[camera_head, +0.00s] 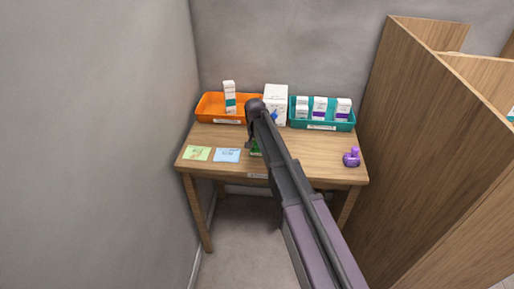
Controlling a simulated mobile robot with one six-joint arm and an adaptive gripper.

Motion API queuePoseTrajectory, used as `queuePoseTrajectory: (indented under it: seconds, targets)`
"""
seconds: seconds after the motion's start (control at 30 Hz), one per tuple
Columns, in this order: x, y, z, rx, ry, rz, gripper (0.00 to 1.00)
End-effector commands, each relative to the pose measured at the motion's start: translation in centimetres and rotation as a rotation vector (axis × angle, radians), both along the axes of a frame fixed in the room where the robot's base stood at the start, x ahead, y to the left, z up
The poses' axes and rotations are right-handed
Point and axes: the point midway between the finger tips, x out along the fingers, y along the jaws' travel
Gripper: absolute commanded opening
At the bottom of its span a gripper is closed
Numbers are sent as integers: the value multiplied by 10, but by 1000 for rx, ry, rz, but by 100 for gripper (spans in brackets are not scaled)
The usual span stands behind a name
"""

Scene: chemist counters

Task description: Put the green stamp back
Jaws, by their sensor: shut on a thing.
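The green stamp (255,149) shows as a small green patch at the middle of the wooden table, partly hidden by my arm. My gripper (251,140) is shut on it, seen from behind and above, and mostly covered by my own arm. I cannot tell whether the stamp touches the tabletop. A purple stamp (352,158) stands at the right side of the table.
An orange tray (207,115) with a white-and-teal box, a white carton (275,92) and a teal tray (321,126) of small boxes line the back. A green note (197,153) and a blue note (227,155) lie front left. Wooden panels (415,130) stand right. The table's right middle is clear.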

Motion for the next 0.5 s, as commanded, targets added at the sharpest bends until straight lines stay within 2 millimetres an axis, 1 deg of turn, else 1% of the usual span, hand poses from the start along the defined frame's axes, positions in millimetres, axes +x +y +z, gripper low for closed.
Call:
queuePoseTrajectory:
  seconds: [0.27,0.47,0.5]
  targets:
    - [0,0,0,0,0,0,15]
    - [0,0,-4,0,0,1,15]
    - [0,0,-3,0,0,1,57]
